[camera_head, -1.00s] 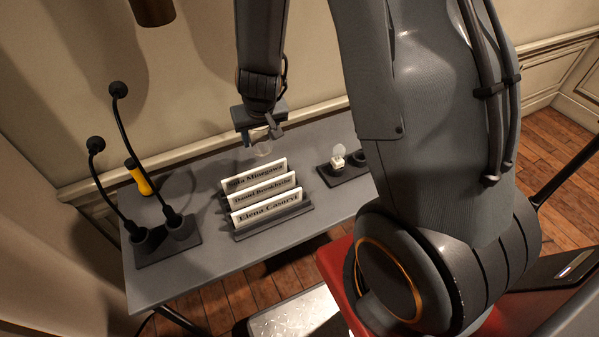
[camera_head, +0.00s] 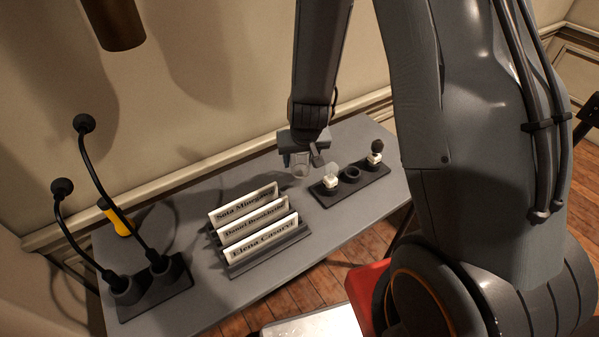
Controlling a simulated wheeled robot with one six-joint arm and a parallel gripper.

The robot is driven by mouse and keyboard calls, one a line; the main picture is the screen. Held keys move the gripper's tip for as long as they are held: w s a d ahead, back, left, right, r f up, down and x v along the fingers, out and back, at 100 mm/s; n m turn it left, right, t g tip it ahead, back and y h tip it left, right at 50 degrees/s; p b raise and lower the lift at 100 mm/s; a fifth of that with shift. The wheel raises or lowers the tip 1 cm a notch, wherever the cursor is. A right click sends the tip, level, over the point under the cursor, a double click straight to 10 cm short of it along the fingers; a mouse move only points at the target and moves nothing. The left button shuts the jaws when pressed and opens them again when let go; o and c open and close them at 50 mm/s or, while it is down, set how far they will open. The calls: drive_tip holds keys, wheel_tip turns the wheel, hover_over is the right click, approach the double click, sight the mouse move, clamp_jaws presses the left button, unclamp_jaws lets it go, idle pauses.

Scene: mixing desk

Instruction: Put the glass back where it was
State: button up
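My gripper (camera_head: 301,157) is at the back of the grey desk, behind and right of the name plates. A small clear glass (camera_head: 301,168) shows between its fingers, which appear closed on it. The glass looks upright. I cannot tell whether its bottom touches the desk or hangs just above it. A dark holder (camera_head: 322,197) stands just right of the glass. It bears a white piece with a clear round top (camera_head: 331,178), an empty dark ring (camera_head: 351,174) and a white piece with a dark top (camera_head: 375,155).
Three name plates (camera_head: 250,222) stand in a dark rack left of the gripper. Two gooseneck microphones (camera_head: 140,285) stand on a base at the left, near a yellow cylinder (camera_head: 120,221). The desk (camera_head: 320,240) has free room in front of the holder. A wall rises behind.

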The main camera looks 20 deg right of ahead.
sight(300, 169)
drive_tip(key=shift+f, duration=2.05)
drive_tip(key=shift+f, duration=0.1)
drive_tip(key=o, duration=1.2)
